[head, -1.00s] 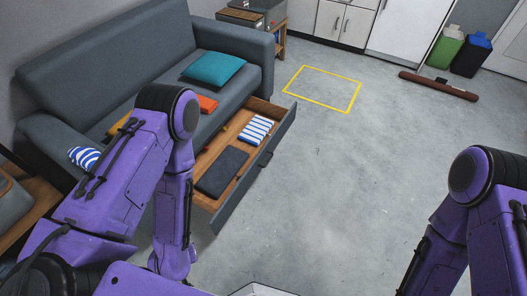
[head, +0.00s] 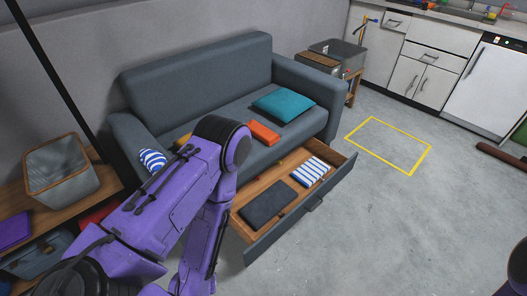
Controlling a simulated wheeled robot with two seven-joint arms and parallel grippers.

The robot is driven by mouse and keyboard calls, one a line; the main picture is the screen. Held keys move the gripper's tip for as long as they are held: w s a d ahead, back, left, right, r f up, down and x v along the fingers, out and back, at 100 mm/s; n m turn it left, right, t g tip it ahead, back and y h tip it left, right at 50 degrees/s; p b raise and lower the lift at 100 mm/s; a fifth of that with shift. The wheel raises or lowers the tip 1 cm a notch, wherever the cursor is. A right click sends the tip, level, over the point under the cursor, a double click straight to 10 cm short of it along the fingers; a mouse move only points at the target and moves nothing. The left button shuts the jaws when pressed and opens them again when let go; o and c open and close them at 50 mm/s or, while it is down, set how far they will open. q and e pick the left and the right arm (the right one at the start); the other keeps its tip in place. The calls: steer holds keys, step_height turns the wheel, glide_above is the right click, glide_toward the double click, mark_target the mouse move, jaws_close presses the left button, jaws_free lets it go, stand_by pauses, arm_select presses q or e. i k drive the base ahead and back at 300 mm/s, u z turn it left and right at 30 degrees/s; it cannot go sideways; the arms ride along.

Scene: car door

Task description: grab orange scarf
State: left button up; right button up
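A folded orange cloth (head: 264,132), which looks like the scarf, lies flat on the grey sofa seat (head: 230,117), in front of the teal cushion. My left arm stands in front of the sofa's left part with its forearm pointing down. The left gripper is out of the picture, so its opening is hidden. Only a dark piece of my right arm shows at the right edge, and the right gripper is out of view.
An open drawer (head: 318,205) juts from under the sofa, holding a dark folded cloth (head: 268,204) and a striped one (head: 311,172). A teal cushion (head: 284,104) lies on the seat. A shelf with a basket (head: 62,170) stands left. Floor inside the yellow outline (head: 389,146) is clear.

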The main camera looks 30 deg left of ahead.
mark_target(261, 133)
steer(key=u, duration=0.9)
steer(key=k, duration=1.05)
steer(key=z, duration=0.9)
steer(key=i, duration=0.35)
steer(key=z, duration=0.6)
steer(key=i, duration=2.15)
steer(key=u, duration=1.15)
steer(key=i, duration=0.8)
steer(key=u, duration=1)
steer(key=i, duration=0.55)
steer(key=z, duration=0.05)
